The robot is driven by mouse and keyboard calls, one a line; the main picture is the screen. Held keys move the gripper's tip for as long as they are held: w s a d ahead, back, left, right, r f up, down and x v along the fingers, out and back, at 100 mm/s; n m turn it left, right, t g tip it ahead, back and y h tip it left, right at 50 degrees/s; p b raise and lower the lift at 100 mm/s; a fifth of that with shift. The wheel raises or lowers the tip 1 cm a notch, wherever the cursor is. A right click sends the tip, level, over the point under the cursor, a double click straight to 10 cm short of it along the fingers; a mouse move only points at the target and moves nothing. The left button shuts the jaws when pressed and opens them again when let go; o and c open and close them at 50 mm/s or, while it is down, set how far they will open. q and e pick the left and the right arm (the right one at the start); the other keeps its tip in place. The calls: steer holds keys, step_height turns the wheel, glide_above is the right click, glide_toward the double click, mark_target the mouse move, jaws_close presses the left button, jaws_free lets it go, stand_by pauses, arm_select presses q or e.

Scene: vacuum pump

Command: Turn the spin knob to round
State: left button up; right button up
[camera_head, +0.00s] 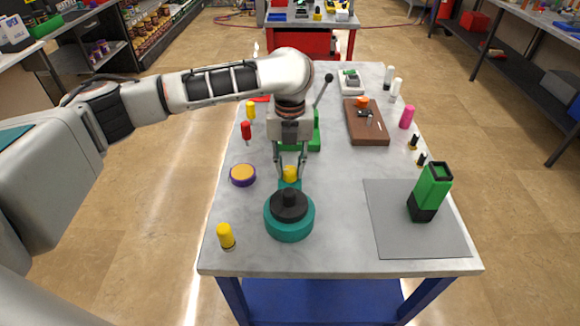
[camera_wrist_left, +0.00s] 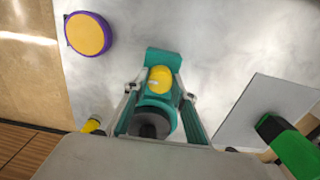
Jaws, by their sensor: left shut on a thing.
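The vacuum pump (camera_head: 289,222) stands near the front of the table, with a teal round body and a black stepped top. It also shows in the left wrist view (camera_wrist_left: 168,55). A yellow knob (camera_head: 290,174), likely the spin knob, sits on the teal block behind the round body, and it shows in the left wrist view (camera_wrist_left: 160,79). My left gripper (camera_head: 290,179) points down from above, with one finger on each side of the yellow knob, shut on it. The knob's markings are too small to read. My right gripper is not in view.
A purple-and-yellow disc (camera_head: 243,175) lies left of the pump, and a yellow-capped piece (camera_head: 226,236) stands at front left. A green device (camera_head: 430,190) stands on a grey mat (camera_head: 400,232) at right. A green lever press (camera_head: 314,130) is behind my gripper.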

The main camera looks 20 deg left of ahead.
mark_target(290, 170)
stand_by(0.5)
arm_select(q)
steer(key=o, duration=1.1)
step_height(290, 170, up, 12)
